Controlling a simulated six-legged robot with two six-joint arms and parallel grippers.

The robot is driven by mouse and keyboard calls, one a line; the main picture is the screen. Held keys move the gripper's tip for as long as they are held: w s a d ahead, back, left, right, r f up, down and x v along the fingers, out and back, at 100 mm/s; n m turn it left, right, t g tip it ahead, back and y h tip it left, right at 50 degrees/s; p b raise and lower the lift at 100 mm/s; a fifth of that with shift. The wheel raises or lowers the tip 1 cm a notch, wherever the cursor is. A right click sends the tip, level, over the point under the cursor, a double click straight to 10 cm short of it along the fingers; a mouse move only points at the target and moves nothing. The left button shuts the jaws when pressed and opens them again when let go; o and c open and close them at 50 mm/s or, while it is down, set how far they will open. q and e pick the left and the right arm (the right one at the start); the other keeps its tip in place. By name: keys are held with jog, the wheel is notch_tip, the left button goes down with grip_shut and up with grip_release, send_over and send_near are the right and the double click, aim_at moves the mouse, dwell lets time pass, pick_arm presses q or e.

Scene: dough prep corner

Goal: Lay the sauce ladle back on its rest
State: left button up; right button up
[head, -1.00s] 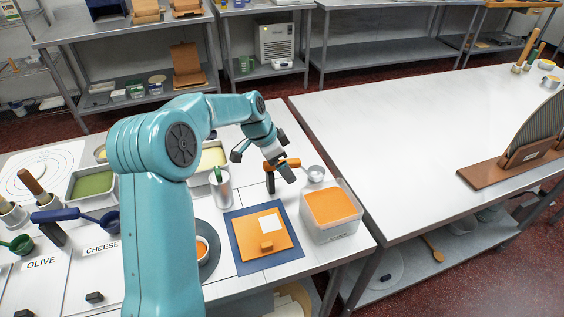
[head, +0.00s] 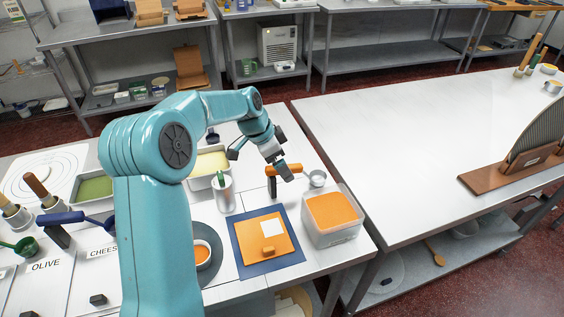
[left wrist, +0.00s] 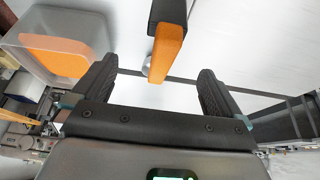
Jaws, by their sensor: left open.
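The ladle has an orange handle (head: 277,170) and a small steel bowl (head: 316,178) on its right. A dark upright post (head: 272,187), likely the rest, stands under the handle's left part; I cannot tell whether they touch. My left gripper (head: 285,174) is open just over the handle and partly covers it. In the left wrist view the handle (left wrist: 168,52) lies ahead, between the lines of the two spread fingers (left wrist: 155,88), not clamped. A dark piece (left wrist: 170,10) adjoins its upper end. My right gripper is out of view.
A clear tub of orange sauce (head: 335,228) stands close to the right. An orange board on a blue mat (head: 247,265) lies in front. A steel canister (head: 223,195) is to the left. A blue-handled ladle (head: 62,217) is far left. The right table is largely clear.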

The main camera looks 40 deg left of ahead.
pick_arm(q)
jog(key=shift+p+v, duration=1.15)
jog(key=shift+v, duration=1.85)
jog(key=shift+s, duration=0.1)
